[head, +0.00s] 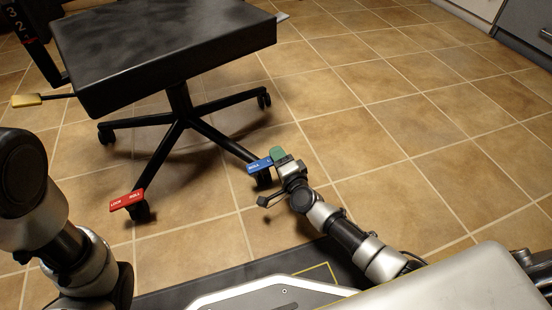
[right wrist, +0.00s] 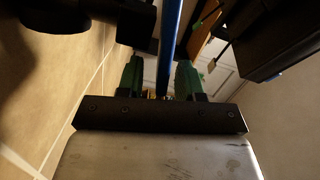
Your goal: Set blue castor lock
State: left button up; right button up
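The blue castor lock (head: 260,166) is a flat blue tab with white lettering on the near right castor of the black chair's base (head: 182,122). My right gripper (head: 277,155) is at the tab's right end, its green fingertip overlapping it in the head view. In the right wrist view, the blue tab (right wrist: 169,45) shows edge-on as a thin strip between the two green fingers of my right gripper (right wrist: 160,72). Gaps show on both sides, so the gripper is open around it. My left arm shows at the left, but its gripper does not.
A red castor lock (head: 127,200) is on the near left castor. The black seat (head: 165,45) overhangs the base, with a yellow-ended lever (head: 27,100) at its left. Tiled floor (head: 420,130) is clear to the right; grey cabinets (head: 522,30) stand far right.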

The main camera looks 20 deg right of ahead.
jog(key=shift+w+a, duration=0.15)
jog(key=shift+w, duration=0.6)
grip_shut()
jog(key=shift+m, duration=0.3)
jog(key=shift+f+m+t, duration=0.15)
jog(key=shift+f+m, duration=0.3)
jog(key=shift+m, duration=0.65)
jog(key=shift+f+m+t, duration=0.15)
jog(key=shift+f+m, duration=0.3)
jog(key=shift+m, duration=0.65)
grip_release()
